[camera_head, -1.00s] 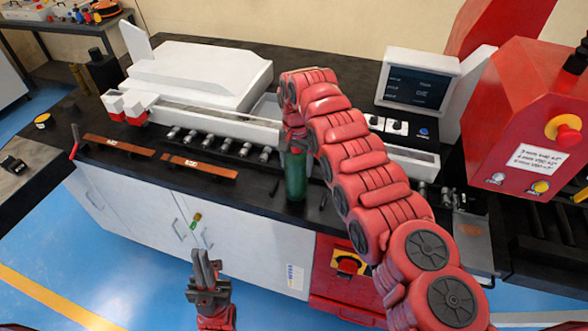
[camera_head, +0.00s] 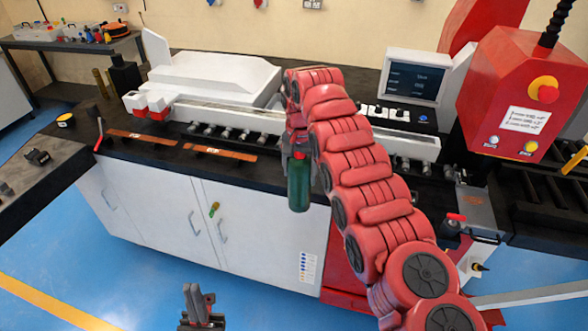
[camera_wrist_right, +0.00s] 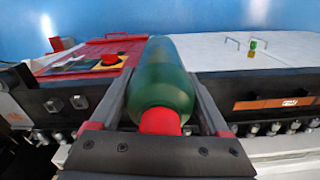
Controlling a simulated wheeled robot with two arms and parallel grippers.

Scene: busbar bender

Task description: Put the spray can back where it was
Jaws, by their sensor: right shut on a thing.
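The spray can (camera_head: 299,182) is a green cylinder with a red cap. My right gripper (camera_head: 297,150) is shut on it and holds it upright. In the head view the can's lower end overlaps the worktop's front edge and the white cabinet below. In the right wrist view the can (camera_wrist_right: 160,80) lies between the two fingers of the gripper (camera_wrist_right: 163,98), red cap towards the camera. My left gripper (camera_head: 197,302) is low in the head view, over the blue floor, with its fingers pointing up. Whether its fingers are fully closed is unclear.
The black worktop (camera_head: 170,152) carries copper bars (camera_head: 220,151), a row of metal rollers and a white machine (camera_head: 215,78). A screen (camera_head: 415,83) and a red machine head (camera_head: 520,95) stand to the right. A red lever stands at the worktop's left.

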